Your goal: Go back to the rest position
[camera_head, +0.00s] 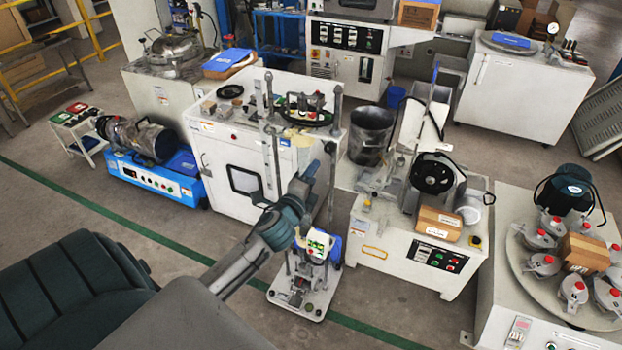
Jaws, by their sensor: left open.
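My left arm comes in from the lower left and reaches toward the middle of the view. My left gripper (288,193) is at its end, in front of the white cabinet machine (221,158) and above a small floor device with a lit screen (318,243). The gripper is open, and I see nothing held in it. Its fingers are hard to separate from the grey uprights behind. My right gripper is not in view.
A white bench with a motor unit and a cardboard box (438,223) stands right of the gripper. A round-topped table with several grey clamps (541,264) is at the far right. A blue-based machine (150,178) is at left.

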